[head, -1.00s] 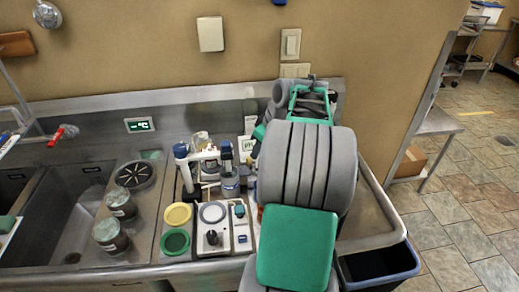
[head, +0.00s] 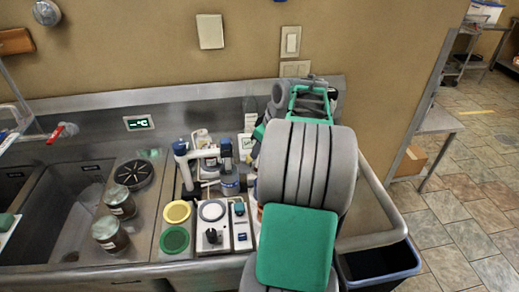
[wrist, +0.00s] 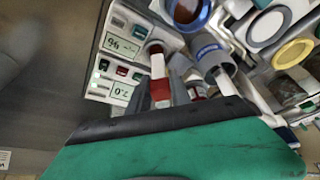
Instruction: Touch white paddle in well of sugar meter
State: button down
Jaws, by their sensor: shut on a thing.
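In the wrist view, a pale meter body with two small displays (wrist: 122,68) and coloured buttons stands left of centre; I cannot tell for certain that it is the sugar meter. My gripper (wrist: 168,92) is beside it, its grey fingers closed around a slim red-and-white stick (wrist: 158,68) that looks held. A white stick end (wrist: 226,82) sticks out of a grey-blue cylinder just right of the fingers. I cannot tell which white piece is the paddle, and its well is not clear. In the head view my arm hides my gripper.
A blue-and-white stand (head: 182,160) and a box with a black knob (head: 211,238) crowd the counter. Yellow (head: 176,211) and green (head: 174,240) round pieces lie left of it. Two jars (head: 120,202) (head: 110,236) stand farther left, near the sink (head: 62,215). A bin (head: 380,262) is at right.

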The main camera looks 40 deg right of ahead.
notch_tip(320, 180, up, 6)
jog(key=p, duration=0.4)
jog(key=shift+p, duration=0.4)
jog(key=shift+a, duration=0.1)
dwell(0.3)
